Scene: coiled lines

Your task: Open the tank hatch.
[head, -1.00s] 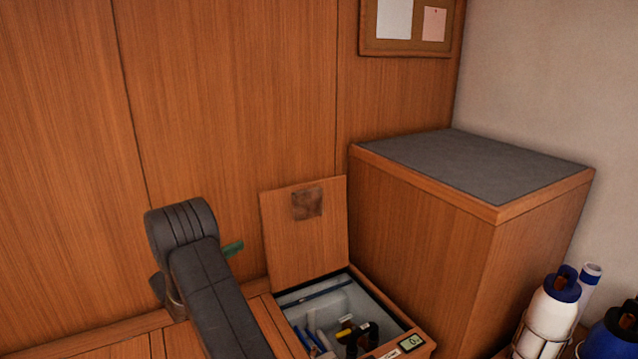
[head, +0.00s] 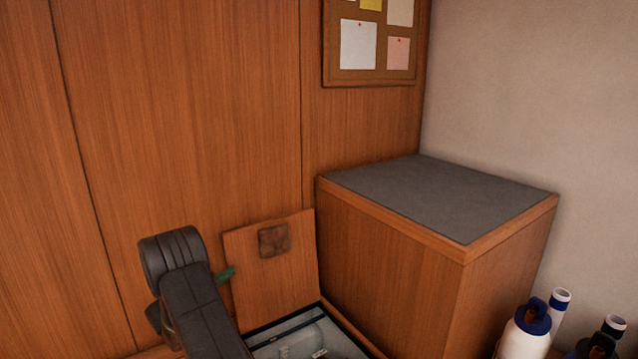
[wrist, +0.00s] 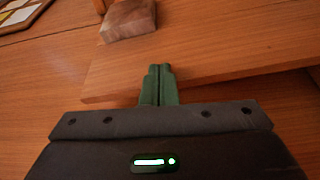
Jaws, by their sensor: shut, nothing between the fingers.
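The tank hatch (head: 270,285) is a square wooden lid with a dark brown block (head: 274,240) on its face. It stands raised, leaning back close to the panelled wall. The open box (head: 300,335) below it shows a pale interior, cut off by the bottom edge of the head view. My gripper (head: 227,274) is at the left edge of the lid, its green fingers together and empty. In the wrist view the shut fingers (wrist: 160,72) point at the wooden board's edge, with the block (wrist: 128,20) just beyond. I cannot tell whether they touch the lid.
A wooden cabinet with a grey top (head: 440,195) stands close on the right of the box. White bottles with blue caps (head: 527,330) are at the lower right. A pinboard (head: 370,45) hangs on the wall above.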

